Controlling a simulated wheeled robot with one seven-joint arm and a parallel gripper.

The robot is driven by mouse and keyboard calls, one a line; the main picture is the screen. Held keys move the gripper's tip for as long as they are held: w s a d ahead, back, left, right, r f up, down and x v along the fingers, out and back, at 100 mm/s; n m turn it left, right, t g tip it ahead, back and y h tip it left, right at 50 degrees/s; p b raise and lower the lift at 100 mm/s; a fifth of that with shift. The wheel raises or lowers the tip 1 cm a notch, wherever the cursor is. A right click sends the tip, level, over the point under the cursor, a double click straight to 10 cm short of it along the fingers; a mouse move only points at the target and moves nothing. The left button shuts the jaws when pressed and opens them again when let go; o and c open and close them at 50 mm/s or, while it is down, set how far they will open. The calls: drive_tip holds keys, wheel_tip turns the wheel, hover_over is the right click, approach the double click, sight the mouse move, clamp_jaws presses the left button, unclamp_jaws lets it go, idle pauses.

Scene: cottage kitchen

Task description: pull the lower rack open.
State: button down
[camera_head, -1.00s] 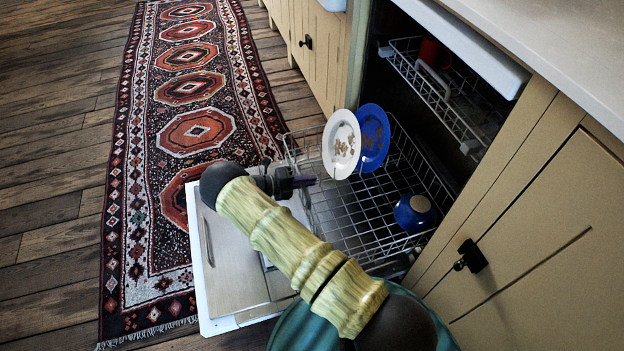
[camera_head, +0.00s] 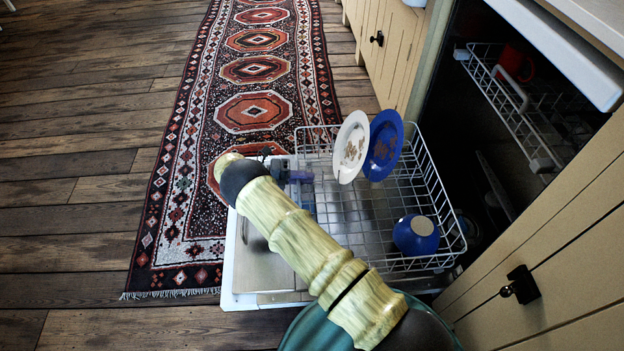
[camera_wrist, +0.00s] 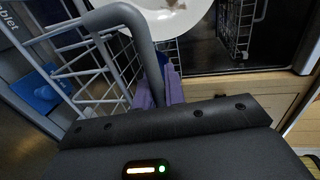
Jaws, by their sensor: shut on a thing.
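The lower rack (camera_head: 365,215) is a wire basket standing well out of the dishwasher, over the lowered door (camera_head: 262,262). A white plate with brown stains (camera_head: 349,146), a blue plate (camera_head: 383,145) and a blue bowl (camera_head: 415,235) are in it. My gripper (camera_head: 303,178) is at the rack's outer left side, partly hidden by my arm. In the wrist view, a grey bar-shaped handle (camera_wrist: 132,18) runs down to the purple fingers (camera_wrist: 154,92), and the gripper is shut on it. The contact itself is mostly hidden.
The upper rack (camera_head: 520,115) with a red mug (camera_head: 516,63) is inside the dishwasher. Beige cabinets (camera_head: 570,260) with dark knobs stand at the right. A patterned runner rug (camera_head: 190,190) lies beyond the door, with clear wooden floor (camera_head: 70,240) at left.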

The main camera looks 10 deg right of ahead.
drive_tip(key=shift+a, duration=0.25)
drive_tip(key=c, duration=1.7)
unclamp_jaws()
drive_tip(key=shift+c, duration=0.2)
drive_tip(key=a+r+b, duration=0.2)
drive_tip(key=a+b, duration=0.1)
drive_tip(key=a, duration=0.8)
drive_tip(key=shift+w+a+r, duration=0.15)
drive_tip(key=shift+w+a, duration=0.1)
drive_tip(key=shift+a, duration=0.1)
